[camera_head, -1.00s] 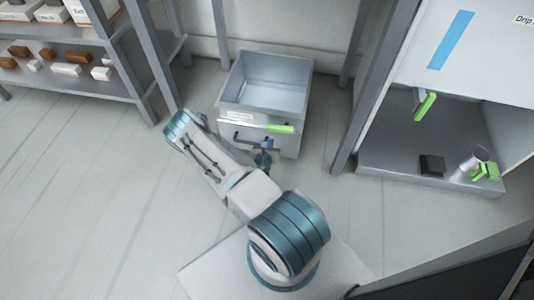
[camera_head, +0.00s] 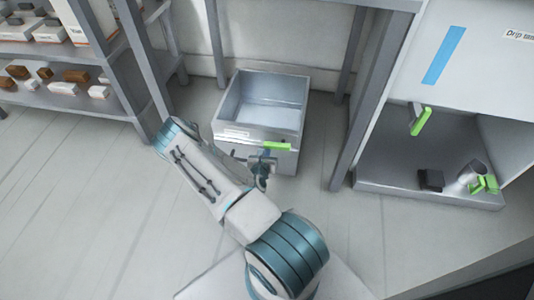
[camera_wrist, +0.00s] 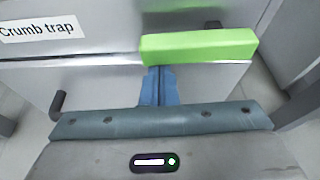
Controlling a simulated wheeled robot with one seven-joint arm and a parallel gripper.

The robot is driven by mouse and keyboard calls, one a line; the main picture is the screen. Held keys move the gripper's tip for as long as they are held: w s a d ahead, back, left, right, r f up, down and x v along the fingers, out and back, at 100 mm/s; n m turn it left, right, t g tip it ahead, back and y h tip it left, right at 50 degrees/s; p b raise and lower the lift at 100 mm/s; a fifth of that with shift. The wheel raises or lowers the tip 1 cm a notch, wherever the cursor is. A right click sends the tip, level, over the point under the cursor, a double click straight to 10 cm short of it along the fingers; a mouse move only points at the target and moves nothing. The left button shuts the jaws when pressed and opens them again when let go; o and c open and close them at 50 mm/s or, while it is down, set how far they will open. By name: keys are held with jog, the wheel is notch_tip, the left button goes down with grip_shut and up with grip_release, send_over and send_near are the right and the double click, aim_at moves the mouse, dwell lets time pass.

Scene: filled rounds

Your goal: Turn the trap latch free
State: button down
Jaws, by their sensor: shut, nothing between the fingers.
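The crumb trap is an open-topped grey box (camera_head: 222,118) on the floor, labelled "Crumb trap" (camera_wrist: 38,29) in the wrist view. Its latch is a bright green bar (camera_head: 277,146) lying roughly level across the upper front face. In the wrist view the green latch (camera_wrist: 198,46) is just beyond my fingertips. My gripper (camera_wrist: 158,72) is shut and empty, its blue fingers under the latch's left half. Whether they touch it I cannot tell. In the head view my gripper (camera_head: 266,156) is at the box's front, partly hidden by its own wrist.
A dark handle end (camera_wrist: 58,104) sticks out left of my fingers. Shelves (camera_head: 60,78) with small items stand at left. At right, a cabinet tray (camera_head: 385,184) holds a dark block (camera_head: 431,180), a metal cup (camera_head: 469,173) and green parts. Grey posts flank the box; floor at left is clear.

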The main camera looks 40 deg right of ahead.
jog(key=shift+w+r+p, duration=0.1)
jog(key=shift+r+p, duration=0.6)
jog(key=shift+p, duration=0.25)
jog(key=shift+w+r, duration=0.1)
notch_tip(320, 180, down, 4)
jog(key=f+b, duration=0.1)
jog(key=b, duration=0.1)
jog(key=p+v, duration=0.3)
jog(key=v, duration=0.7)
jog(key=shift+s, duration=0.3)
